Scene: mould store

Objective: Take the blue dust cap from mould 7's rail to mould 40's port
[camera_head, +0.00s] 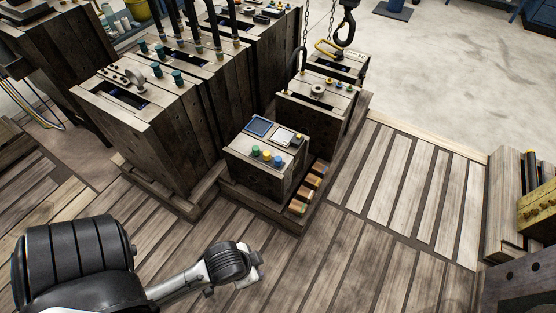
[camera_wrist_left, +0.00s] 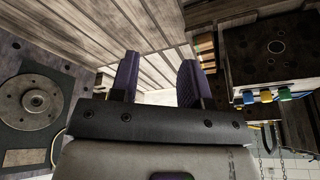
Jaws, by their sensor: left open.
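A blue dust cap (camera_head: 278,159) sits in a row with a yellow cap (camera_head: 266,155) and a green cap (camera_head: 255,151) on the near top edge of a small wooden-sided mould block (camera_head: 262,175). The blue cap also shows at the right of the left wrist view (camera_wrist_left: 249,97). My left gripper (camera_head: 258,262) is in front of and below that block, apart from the caps. Its two purple-padded fingers (camera_wrist_left: 158,80) stand apart with nothing between them. No mould numbers are legible, so I cannot tell which block is 7 or 40. My right gripper is not in view.
Taller mould blocks (camera_head: 140,118) with teal caps and black hoses stand behind at left. Another block (camera_head: 318,95) stands behind the small one. A crane hook (camera_head: 345,25) hangs on chains at the back. Slatted wooden floor (camera_head: 400,200) at right is clear.

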